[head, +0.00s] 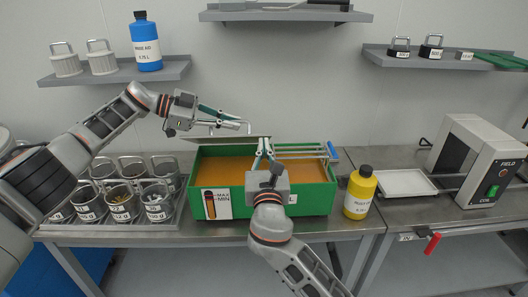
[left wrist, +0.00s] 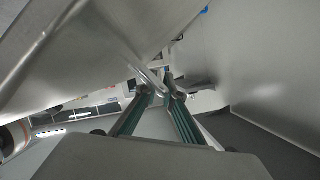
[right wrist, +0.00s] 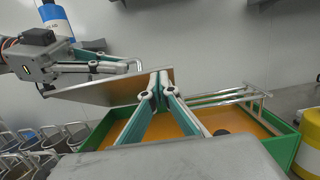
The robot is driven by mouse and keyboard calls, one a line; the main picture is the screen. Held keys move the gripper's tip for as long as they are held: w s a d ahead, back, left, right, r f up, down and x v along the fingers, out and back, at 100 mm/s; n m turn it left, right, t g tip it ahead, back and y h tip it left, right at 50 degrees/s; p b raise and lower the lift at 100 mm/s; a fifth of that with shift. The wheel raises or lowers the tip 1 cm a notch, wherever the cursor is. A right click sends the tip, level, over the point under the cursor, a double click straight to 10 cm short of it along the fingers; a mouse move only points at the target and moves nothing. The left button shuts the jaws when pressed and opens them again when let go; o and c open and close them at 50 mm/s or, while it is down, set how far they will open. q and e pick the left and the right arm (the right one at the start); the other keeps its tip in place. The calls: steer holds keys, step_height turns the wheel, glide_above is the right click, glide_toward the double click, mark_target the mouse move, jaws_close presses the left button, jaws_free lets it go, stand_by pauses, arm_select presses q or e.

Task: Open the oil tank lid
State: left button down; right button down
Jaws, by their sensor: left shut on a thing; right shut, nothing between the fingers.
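The green oil tank (head: 315,205) stands on the bench with orange oil (head: 235,170) showing inside. Its grey metal lid (head: 215,141) is tilted up over the tank's back left part; the lid also shows in the right wrist view (right wrist: 120,90). My left gripper (head: 243,123) is shut on the lid handle (left wrist: 153,82), above the lid. My right gripper (head: 264,146) is shut and empty, over the middle of the tank's opening. In the right wrist view its closed fingertips (right wrist: 154,82) appear in front of the lid's right edge; I cannot tell whether they touch it.
A metal rack (head: 303,151) with a blue handle spans the tank's right side. A yellow bottle (head: 359,195) stands close at the right, beside a white tray (head: 405,183). Several labelled baskets (head: 122,203) stand left of the tank. A shelf (head: 115,73) hangs above.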

steer(key=shift+w+r, duration=0.4)
steer(key=shift+r, duration=0.35)
arm_select(q)
steer(key=shift+d+f, duration=0.1)
arm_select(e)
steer(key=shift+d, duration=0.1)
arm_select(q)
steer(key=c, duration=2.2)
jaws_free()
steer(key=shift+s, duration=0.1)
steer(key=shift+o, duration=0.2)
steer(key=shift+a, duration=0.2)
